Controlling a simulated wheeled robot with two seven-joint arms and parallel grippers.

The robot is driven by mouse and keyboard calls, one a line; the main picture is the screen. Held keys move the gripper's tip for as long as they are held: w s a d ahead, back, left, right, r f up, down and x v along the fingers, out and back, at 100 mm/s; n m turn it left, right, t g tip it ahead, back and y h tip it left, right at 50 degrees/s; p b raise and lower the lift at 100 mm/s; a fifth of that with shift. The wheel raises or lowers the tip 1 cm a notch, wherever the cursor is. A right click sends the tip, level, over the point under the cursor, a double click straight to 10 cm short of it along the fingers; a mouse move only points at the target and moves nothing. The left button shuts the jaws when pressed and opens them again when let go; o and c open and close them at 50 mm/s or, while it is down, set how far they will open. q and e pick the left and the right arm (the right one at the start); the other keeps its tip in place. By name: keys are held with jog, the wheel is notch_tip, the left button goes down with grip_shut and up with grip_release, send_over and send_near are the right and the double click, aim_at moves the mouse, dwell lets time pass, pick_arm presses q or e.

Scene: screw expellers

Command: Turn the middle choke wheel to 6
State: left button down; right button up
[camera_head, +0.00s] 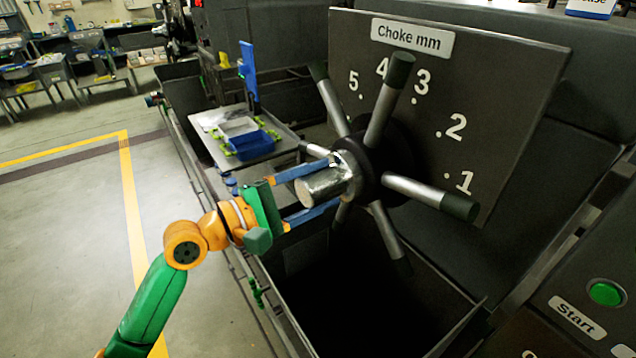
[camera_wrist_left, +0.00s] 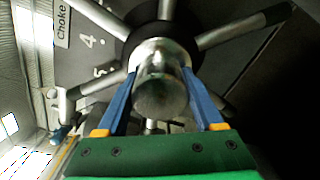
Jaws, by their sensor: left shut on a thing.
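A choke wheel (camera_head: 378,158) with several metal spokes and dark green grips stands in front of a dark dial plate (camera_head: 500,75) labelled "Choke mm". The numbers 1 to 5 show; I see no 6. One spoke (camera_head: 384,112) points up between 4 and 3, and another (camera_head: 418,190) points right, below 1. My left gripper (camera_head: 330,183) is shut on the silver hub end (camera_head: 320,188), its blue fingers on either side of it. The wrist view shows the hub (camera_wrist_left: 160,85) between the fingers (camera_wrist_left: 158,92). My right gripper is not in view.
A tray (camera_head: 215,120) with a blue box (camera_head: 250,143) lies behind my left gripper. An open dark trough (camera_head: 370,320) lies below the wheel. A green Start button (camera_head: 606,293) is at the lower right. Open floor (camera_head: 60,230) is at the left.

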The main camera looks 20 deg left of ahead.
pick_arm(q)
grip_release()
jog(key=shift+w, duration=0.1)
jog(key=b+v, duration=0.4)
jog(key=v, duration=0.2)
jog(key=shift+s+a+f, duration=0.2)
jog(key=shift+s+a, duration=0.15)
jog(key=shift+s, duration=0.1)
jog(key=shift+r, duration=0.2)
